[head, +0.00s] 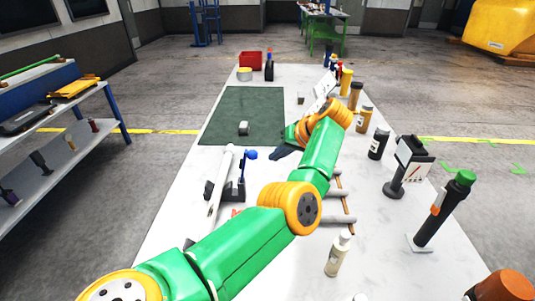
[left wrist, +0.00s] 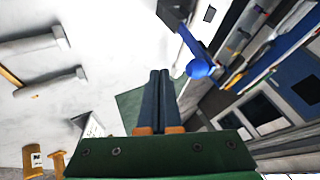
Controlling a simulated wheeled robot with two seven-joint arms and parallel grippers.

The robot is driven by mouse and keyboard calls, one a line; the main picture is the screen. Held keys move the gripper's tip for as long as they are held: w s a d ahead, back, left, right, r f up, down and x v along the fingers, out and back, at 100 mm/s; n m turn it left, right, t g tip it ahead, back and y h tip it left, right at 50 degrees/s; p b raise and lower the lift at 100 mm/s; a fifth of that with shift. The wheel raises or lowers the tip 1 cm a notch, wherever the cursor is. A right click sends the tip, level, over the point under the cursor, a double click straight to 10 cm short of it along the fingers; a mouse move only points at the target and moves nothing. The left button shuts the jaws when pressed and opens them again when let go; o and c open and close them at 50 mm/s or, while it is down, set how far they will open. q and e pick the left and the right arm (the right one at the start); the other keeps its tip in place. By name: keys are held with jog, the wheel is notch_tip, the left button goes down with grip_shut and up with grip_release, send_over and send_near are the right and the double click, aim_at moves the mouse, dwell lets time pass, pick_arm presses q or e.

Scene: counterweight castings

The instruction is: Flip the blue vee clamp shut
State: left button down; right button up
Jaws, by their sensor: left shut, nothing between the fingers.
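The blue vee clamp (head: 250,154) shows in the head view as a blue ball-ended lever standing up at the right end of a dark vee block (head: 236,190). In the left wrist view the blue lever and ball (left wrist: 200,68) are right of the fingers, with a dark block (left wrist: 174,12) above. My left gripper (head: 280,153) is to the right of the ball, apart from it. Its fingers (left wrist: 160,73) are shut together and empty. My left forearm hides part of the bench near the block.
A dark green mat (head: 235,110) with a small pale object (head: 243,128) lies beyond. Bottles and tools line the right edge, including a black bottle (head: 378,145). Grey cylinders (head: 338,219) lie right of my arm. A red bin (head: 250,60) stands at the far end.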

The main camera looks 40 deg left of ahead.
pick_arm(q)
jog(key=shift+s+a+r+p, duration=0.25)
jog(key=shift+s+a+p, duration=0.1)
jog(key=shift+s+a, duration=0.6)
